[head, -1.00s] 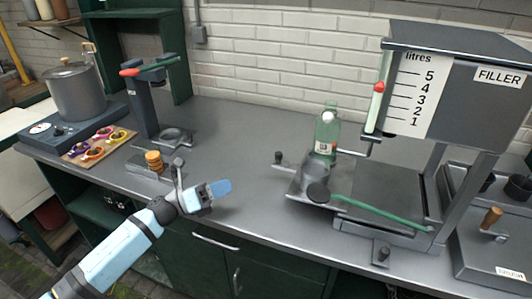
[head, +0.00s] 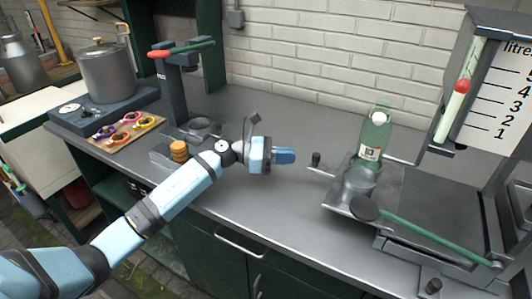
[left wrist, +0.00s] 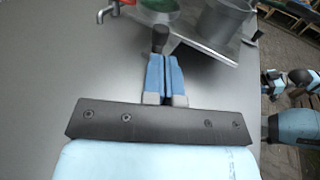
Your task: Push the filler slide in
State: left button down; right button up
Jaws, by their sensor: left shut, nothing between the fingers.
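The filler slide (head: 388,192) is a grey metal plate in front of the filler, carrying a grey cup (head: 358,184). A dark knob (head: 316,158) stands on a rod at its left end. In the left wrist view, the knob (left wrist: 160,38) is just beyond my fingertips, with the slide plate (left wrist: 205,50) behind it. My left gripper (head: 292,157) is shut and empty, its blue fingers pointing right toward the knob. Whether the fingertips touch the knob I cannot tell. In the left wrist view the fingers (left wrist: 165,80) are pressed together. My right gripper is not in view.
A green bottle (head: 374,135) stands behind the cup. The filler (head: 490,85) rises at the right. A green-handled lever (head: 430,238) runs along the front. A capping stand (head: 172,90), pot (head: 107,72) and orange discs (head: 179,151) are at left. The counter between is clear.

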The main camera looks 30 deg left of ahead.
aim_at(357, 175)
pick_arm(q)
jog(key=shift+x, duration=2.15)
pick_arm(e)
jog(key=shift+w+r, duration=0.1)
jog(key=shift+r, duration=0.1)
pick_arm(q)
jog(key=d, duration=0.4)
jog(key=d+p, duration=0.1)
jog(key=d, duration=0.9)
jog(key=shift+s+d+p, duration=0.1)
jog(key=shift+s+p, duration=0.15)
jog(key=shift+p, duration=0.15)
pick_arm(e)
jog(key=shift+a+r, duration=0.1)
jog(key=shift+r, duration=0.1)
pick_arm(q)
jog(key=shift+s+d, duration=0.1)
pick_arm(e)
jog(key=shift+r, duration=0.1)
pick_arm(q)
jog(key=shift+f, duration=0.1)
